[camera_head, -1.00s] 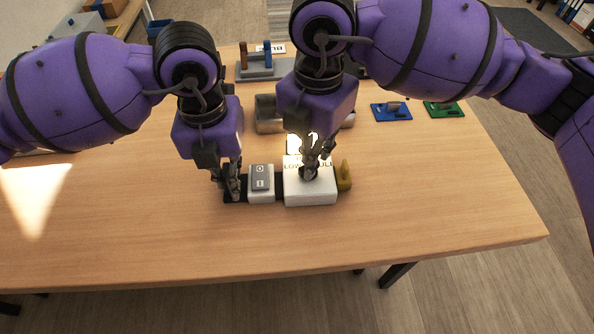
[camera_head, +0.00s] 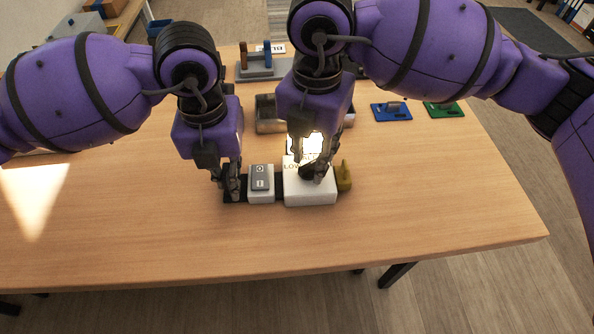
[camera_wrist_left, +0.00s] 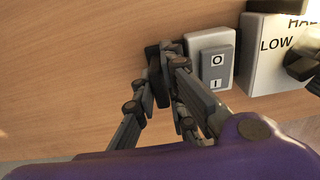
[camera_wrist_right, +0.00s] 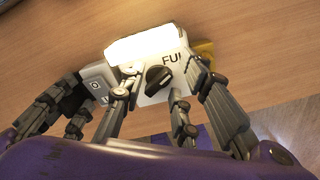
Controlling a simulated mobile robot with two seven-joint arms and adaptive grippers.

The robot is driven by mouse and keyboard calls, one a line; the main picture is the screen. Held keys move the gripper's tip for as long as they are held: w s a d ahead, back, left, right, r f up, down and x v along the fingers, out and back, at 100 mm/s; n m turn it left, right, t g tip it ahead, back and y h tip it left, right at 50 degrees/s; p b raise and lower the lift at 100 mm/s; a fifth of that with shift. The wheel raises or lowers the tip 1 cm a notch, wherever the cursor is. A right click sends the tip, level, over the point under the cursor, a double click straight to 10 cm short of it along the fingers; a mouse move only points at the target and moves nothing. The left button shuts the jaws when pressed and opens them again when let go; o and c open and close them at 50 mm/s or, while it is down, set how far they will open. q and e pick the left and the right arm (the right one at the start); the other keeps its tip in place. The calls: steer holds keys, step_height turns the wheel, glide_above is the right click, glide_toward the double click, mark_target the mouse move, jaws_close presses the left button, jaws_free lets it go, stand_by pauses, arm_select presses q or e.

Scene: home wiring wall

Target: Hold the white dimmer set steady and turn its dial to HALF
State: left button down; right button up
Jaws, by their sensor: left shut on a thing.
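The white dimmer set (camera_head: 311,192) lies on the table in a row with a white rocker switch (camera_head: 261,184). Its black dial (camera_wrist_right: 157,79) shows in the right wrist view below a glowing panel; its exact setting cannot be told. Part of "FULL" shows there, and LOW and part of HALF in the left wrist view. My left gripper (camera_head: 231,189) is shut on the black end piece (camera_wrist_left: 157,75) left of the switch. My right gripper (camera_wrist_right: 151,98) is over the dimmer, its fingers apart on either side of the dial. In the head view they hide most of the dial.
A yellow-olive piece (camera_head: 344,177) stands at the row's right end. Behind are a grey metal tray (camera_head: 267,116), a grey stand (camera_head: 262,72), a blue plate (camera_head: 391,111) and a green plate (camera_head: 444,109). The table front and right are clear.

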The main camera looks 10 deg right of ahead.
step_height(320, 180, up, 12)
stand_by(0.5)
steer(key=shift+c, duration=0.2)
steer(key=shift+s+a+f+m, duration=0.15)
steer(key=shift+f+m, duration=0.85)
steer(key=shift+f, duration=1)
steer(key=shift+s+a+f+m, duration=0.15)
steer(key=shift+f+m, duration=0.85)
steer(key=shift+f, duration=1)
steer(key=shift+s+f+m, duration=0.2)
steer(key=shift+f+m, duration=0.8)
steer(key=shift+f, duration=1)
steer(key=shift+c, duration=0.6)
jaws_close()
